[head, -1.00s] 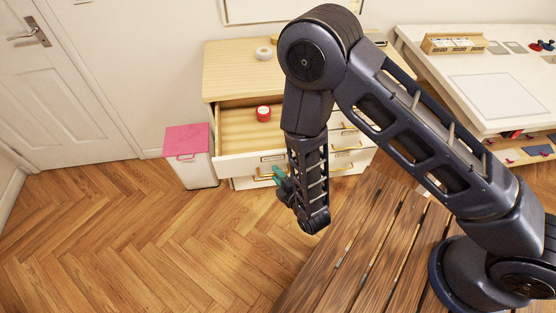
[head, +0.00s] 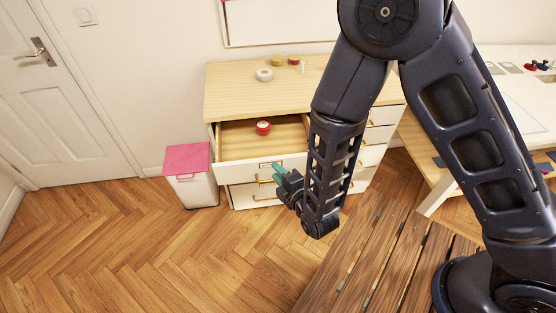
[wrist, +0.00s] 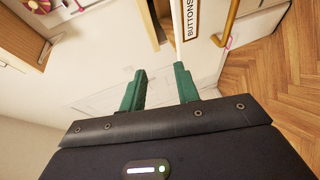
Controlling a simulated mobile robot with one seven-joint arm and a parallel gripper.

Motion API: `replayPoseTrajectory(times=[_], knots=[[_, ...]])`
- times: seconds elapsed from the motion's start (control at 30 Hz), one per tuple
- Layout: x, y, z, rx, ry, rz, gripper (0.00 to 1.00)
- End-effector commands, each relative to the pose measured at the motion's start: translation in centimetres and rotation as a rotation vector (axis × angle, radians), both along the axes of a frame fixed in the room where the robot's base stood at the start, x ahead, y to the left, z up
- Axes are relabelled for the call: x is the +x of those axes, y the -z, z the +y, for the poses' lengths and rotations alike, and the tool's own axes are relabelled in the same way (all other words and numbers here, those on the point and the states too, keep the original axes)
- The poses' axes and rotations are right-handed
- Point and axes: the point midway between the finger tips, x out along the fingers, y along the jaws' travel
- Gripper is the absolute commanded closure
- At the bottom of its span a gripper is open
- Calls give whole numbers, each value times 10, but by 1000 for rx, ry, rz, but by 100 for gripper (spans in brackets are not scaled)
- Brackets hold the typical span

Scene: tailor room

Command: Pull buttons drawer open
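The buttons drawer (head: 236,170) is the upper left drawer of the wooden-topped dresser and stands pulled out, with its inside showing. In the wrist view its BUTTONS label (wrist: 191,18) is at the top, with a gold handle (wrist: 229,22) beside it. A red tape roll (head: 263,128) sits in the drawer. My gripper (head: 280,170) is in front of the dresser, near the open drawer's front in the head view. In the wrist view its green fingers (wrist: 160,90) are apart with nothing between them, and the handle is outside them.
The dresser (head: 225,92) has other closed drawers and tape rolls on top. A white bin with a pink lid (head: 187,158) stands left of it. A slatted wooden surface (head: 370,255) is at the lower right, and a white table (head: 515,110) is behind my arm. The floor at left is clear.

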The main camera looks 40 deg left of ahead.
Motion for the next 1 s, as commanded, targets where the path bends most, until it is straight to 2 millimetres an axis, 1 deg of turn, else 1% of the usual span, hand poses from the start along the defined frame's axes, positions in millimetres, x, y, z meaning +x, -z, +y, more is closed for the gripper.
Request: replayPoseTrajectory(times=[0.03,0.1,0.4,0.5,0.7,1.0], knots=[[-1,-7,0,1,-2,2,68],[-2,-16,0,2,-3,3,68],[-3,-50,0,-1,-6,6,68],[-3,-59,0,-3,-7,6,68],[-4,-69,-1,-5,-7,6,68],[-4,-70,-1,-6,-8,6,68]])
